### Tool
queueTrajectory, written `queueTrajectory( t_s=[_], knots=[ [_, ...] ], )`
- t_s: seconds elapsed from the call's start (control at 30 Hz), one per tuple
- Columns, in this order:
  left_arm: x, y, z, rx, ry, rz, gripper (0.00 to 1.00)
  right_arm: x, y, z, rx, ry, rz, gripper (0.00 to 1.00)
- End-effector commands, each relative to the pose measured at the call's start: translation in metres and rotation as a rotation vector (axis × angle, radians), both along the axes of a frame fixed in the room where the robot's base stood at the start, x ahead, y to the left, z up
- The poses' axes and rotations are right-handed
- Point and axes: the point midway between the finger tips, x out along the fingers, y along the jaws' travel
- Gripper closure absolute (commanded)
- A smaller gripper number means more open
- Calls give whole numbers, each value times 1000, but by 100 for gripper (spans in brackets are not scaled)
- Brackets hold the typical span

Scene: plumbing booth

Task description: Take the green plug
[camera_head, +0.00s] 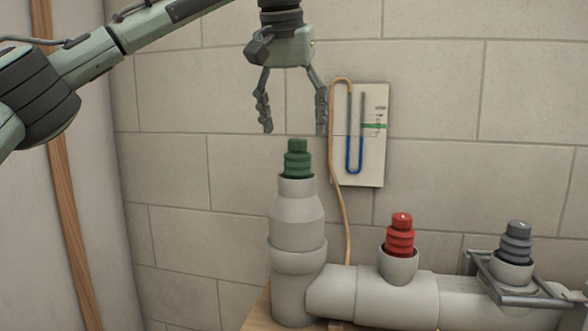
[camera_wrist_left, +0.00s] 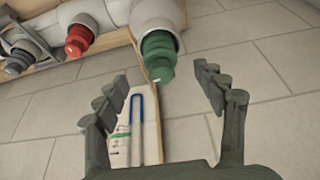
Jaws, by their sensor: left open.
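The green plug (camera_head: 298,159) sits upright in the open top of the vertical grey pipe (camera_head: 297,215) in the head view. In the left wrist view the green plug (camera_wrist_left: 158,57) is in the pipe mouth, between and beyond my finger tips. My left gripper (camera_head: 294,131) is open and empty, pointing down just above the plug, with a finger to each side. It also shows open in the left wrist view (camera_wrist_left: 160,80). I see no contact between the fingers and the plug. My right gripper is in neither view.
A red plug (camera_head: 400,236) and a grey plug (camera_head: 516,244) stand in the horizontal pipe (camera_head: 395,298) to the right. A metal bracket (camera_head: 520,298) surrounds the grey plug. A gauge board (camera_head: 373,105) with a tan hose (camera_head: 340,195) is on the block wall behind.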

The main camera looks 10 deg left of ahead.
Motion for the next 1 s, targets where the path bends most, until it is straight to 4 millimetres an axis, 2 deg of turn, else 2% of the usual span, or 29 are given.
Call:
queueTrajectory(
  t_s=[0.2, 0.5, 0.8, 1.0],
  knots=[
    [9, 0, -24, 1, 2, -1, 30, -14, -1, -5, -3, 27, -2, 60],
    [25, 1, -62, 1, 1, 1, 30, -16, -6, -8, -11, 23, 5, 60],
    [27, 0, -67, -1, 0, 1, 30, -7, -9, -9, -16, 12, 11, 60],
    [27, 0, -67, -1, 0, 0, 55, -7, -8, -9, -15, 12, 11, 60]
  ],
)
